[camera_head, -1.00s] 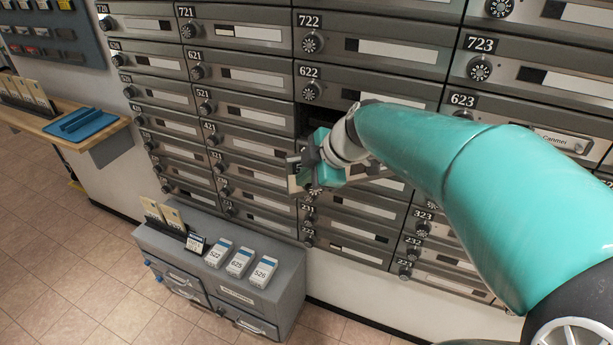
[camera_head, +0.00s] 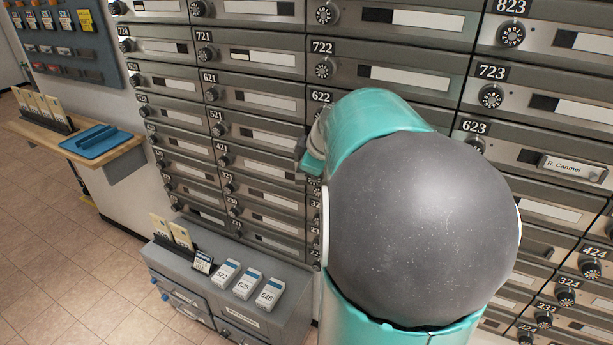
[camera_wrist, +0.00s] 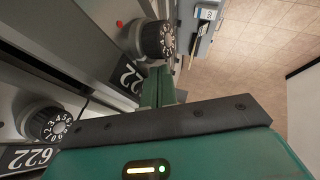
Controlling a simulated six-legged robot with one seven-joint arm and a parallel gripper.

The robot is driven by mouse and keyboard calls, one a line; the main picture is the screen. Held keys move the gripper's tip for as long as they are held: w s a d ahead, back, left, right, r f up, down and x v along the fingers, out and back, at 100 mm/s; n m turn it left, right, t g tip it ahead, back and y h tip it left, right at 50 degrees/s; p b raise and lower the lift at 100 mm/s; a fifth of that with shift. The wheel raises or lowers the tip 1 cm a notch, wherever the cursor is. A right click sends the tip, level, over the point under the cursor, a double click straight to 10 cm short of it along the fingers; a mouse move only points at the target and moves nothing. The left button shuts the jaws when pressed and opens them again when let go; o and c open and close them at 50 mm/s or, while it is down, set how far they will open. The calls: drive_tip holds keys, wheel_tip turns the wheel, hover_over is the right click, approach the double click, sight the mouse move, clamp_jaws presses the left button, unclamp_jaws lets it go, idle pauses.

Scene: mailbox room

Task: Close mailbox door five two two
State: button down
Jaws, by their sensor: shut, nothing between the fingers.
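In the wrist view, a grey mailbox door (camera_wrist: 100,45) carries a black dial (camera_wrist: 155,40) and a number plate (camera_wrist: 128,78) whose visible digits end in "22"; its first digit is hidden. It sits beside the 622 door, whose plate (camera_wrist: 30,157) and dial (camera_wrist: 42,122) show at lower left. My gripper (camera_wrist: 158,88) is shut and empty, its fingertips close to the number plate and dial. I cannot tell whether they touch the door or whether it is fully flush. In the head view, my arm hides the place of door 522 and most of my gripper.
A grey cabinet (camera_head: 300,262) with several small boxes on top stands below. A wooden shelf (camera_head: 125,160) with a blue tray (camera_head: 95,143) is at left. The tiled floor at left is clear.

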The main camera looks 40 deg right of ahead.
drive_tip(key=w+d+m+g+h, duration=0.1)
drive_tip(key=w+d+m+h, duration=0.1)
drive_tip(key=w+d+m, duration=0.2)
drive_tip(key=shift+d, duration=0.8)
drive_tip(key=shift+a, duration=0.15)
